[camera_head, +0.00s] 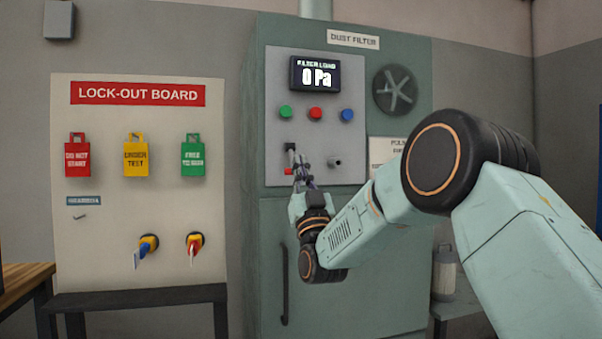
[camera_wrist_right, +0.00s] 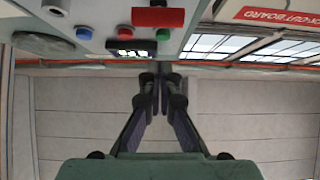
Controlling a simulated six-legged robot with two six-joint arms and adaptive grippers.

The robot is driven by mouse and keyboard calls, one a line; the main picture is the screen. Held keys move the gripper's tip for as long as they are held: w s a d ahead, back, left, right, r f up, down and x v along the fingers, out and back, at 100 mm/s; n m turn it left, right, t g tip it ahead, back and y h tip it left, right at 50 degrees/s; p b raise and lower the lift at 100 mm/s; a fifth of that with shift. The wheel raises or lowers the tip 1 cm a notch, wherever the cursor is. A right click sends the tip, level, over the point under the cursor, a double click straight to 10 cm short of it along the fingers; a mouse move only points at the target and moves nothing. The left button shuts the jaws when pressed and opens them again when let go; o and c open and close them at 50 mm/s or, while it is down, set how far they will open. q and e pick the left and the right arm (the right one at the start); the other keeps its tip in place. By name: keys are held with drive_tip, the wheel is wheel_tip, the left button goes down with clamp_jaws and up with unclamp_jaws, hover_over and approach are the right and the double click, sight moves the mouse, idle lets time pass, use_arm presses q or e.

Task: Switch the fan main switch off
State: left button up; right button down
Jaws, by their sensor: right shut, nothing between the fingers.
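A small switch with a dark and red handle (camera_head: 290,158) sits at the lower left of the grey control panel on the dust filter cabinet; I can read no label on it. In the right wrist view a red block with a dark top (camera_wrist_right: 158,17) shows at the top edge, on the panel. My right gripper (camera_head: 303,172) is shut and empty, just right of the switch and close to the panel; whether it touches cannot be told. In the right wrist view its fingertips (camera_wrist_right: 160,80) are together, with nothing between them. My left gripper is not in view.
The lock-out board (camera_head: 110,235) with tags and two keyed switches stands left. A cabinet handle (camera_head: 284,285) is below.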

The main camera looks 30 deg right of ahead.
wheel_tip(320, 180, down, 10)
drive_tip(key=s, duration=0.2)
drive_tip(key=shift+s+a+r, duration=0.25)
drive_tip(key=shift+a, duration=0.05)
drive_tip(key=shift+s+r, duration=0.1)
drive_tip(key=shift+s, duration=0.05)
